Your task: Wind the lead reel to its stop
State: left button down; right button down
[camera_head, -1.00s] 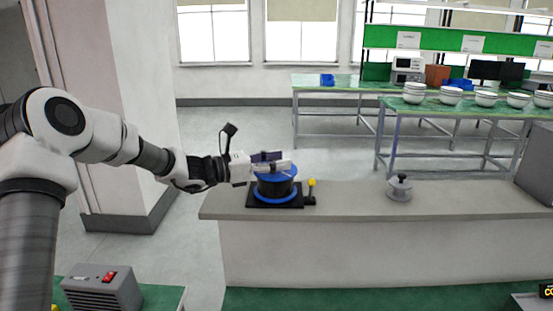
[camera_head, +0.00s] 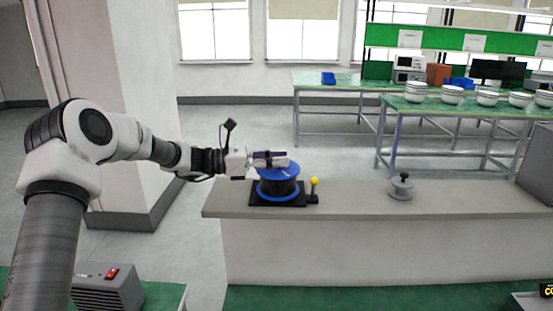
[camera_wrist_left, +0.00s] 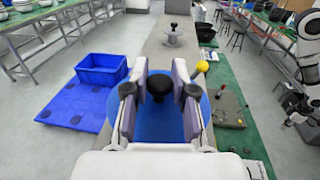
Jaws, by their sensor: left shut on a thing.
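The lead reel (camera_head: 278,188) is a dark drum with blue flanges. It stands on a black base plate (camera_head: 262,203) at the left end of the grey bench. My left gripper (camera_head: 271,159) reaches in from the left over the top of the reel. In the left wrist view, the fingers of my left gripper (camera_wrist_left: 160,100) are on both sides of a black knob (camera_wrist_left: 160,84) above the blue flange (camera_wrist_left: 160,122), shut on it. A yellow-tipped post (camera_head: 314,183) stands just right of the reel. Winding marks and the stop are not readable.
A grey round weight-like piece with a black knob (camera_head: 401,187) stands farther right on the bench (camera_head: 350,203). In the left wrist view, a blue bin (camera_wrist_left: 102,70) lies on the floor side. A white arm, apparently my right one, shows at the right edge (camera_wrist_left: 308,50).

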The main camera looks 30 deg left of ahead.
pick_arm(q)
jog(key=m+g+h, duration=0.2)
jog(key=g, duration=0.1)
jog(key=shift+w+m+g, duration=0.1)
jog(key=shift+m+g, duration=0.3)
jog(key=m+g+p, duration=0.1)
jog(key=m+g, duration=0.1)
jog(key=g, duration=0.1)
jog(key=shift+h, duration=0.4)
jog(key=shift+m+g+p, duration=0.7)
jog(key=shift+g+p, duration=0.05)
jog(key=shift+g, duration=0.35)
jog(key=shift+f, duration=0.1)
jog(key=c, duration=1)
grip_release()
jog(key=shift+d, duration=0.25)
